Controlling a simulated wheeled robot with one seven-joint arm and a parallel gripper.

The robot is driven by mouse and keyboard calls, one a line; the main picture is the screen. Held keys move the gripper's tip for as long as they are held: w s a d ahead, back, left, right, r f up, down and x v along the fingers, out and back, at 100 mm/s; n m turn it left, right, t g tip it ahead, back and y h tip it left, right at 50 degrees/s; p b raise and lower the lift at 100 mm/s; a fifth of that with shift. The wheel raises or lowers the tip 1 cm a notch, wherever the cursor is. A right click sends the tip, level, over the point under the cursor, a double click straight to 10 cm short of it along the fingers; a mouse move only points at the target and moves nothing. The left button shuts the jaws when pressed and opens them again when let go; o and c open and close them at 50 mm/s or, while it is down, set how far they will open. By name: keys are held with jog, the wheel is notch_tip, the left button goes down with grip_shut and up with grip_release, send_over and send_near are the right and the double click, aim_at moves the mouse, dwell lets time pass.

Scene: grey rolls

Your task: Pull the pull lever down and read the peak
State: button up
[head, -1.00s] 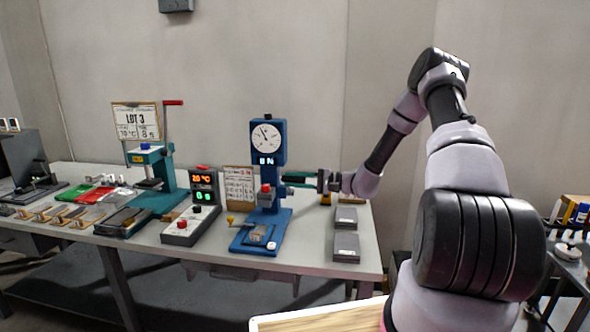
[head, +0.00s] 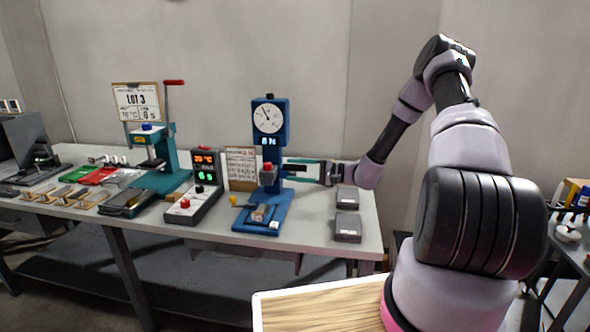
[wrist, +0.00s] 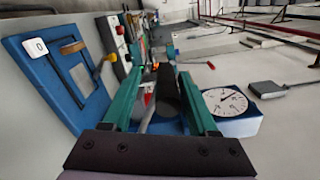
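The blue pull tester (head: 277,150) stands on the bench, with a round white dial (head: 268,119) and a small lit readout that seems to show 0 N. A red-topped grey part (head: 268,174) sits on its column. My gripper (head: 287,170) is just right of the column, its teal fingers apart, one above the other. In the wrist view, a dark cylinder (wrist: 166,91), apparently the lever's grip, lies between the open fingers; whether they touch it is unclear. The dial also shows in the wrist view (wrist: 225,102). The lever's arm is mostly hidden.
A control box (head: 204,182) with lit displays and a teal press (head: 170,178) with a red-ended handle stand left. A card (head: 240,165) stands behind the tester. Two grey blocks (head: 347,228) lie at the right bench end. Free wall space lies above my gripper.

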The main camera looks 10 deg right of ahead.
jog(key=shift+r, duration=0.15)
jog(key=shift+d, duration=0.1)
jog(key=v, duration=1)
jog(key=shift+d, duration=0.25)
jog(key=shift+s, duration=0.15)
jog(key=shift+r, duration=0.15)
jog(key=s+a+r+n+g+h, duration=0.2)
jog(key=s+a+r+g+h, duration=0.15)
jog(key=s+r, duration=0.35)
jog(key=s+a+r+n+g+h, duration=0.25)
jog(key=s+r+h, duration=0.3)
jog(key=r, duration=0.35)
jog(key=s+d+r+t+h, duration=0.2)
jog(key=s+r+t+h, duration=0.1)
jog(key=s+r, duration=0.4)
jog(key=s+d+r+m+t+h, duration=0.1)
jog(key=s+d+r+t+h, duration=0.1)
jog(key=s+r, duration=0.6)
jog(key=shift+s+d+t+h, duration=0.3)
jog(key=shift+s+t+h, duration=0.3)
jog(key=shift+t, duration=0.4)
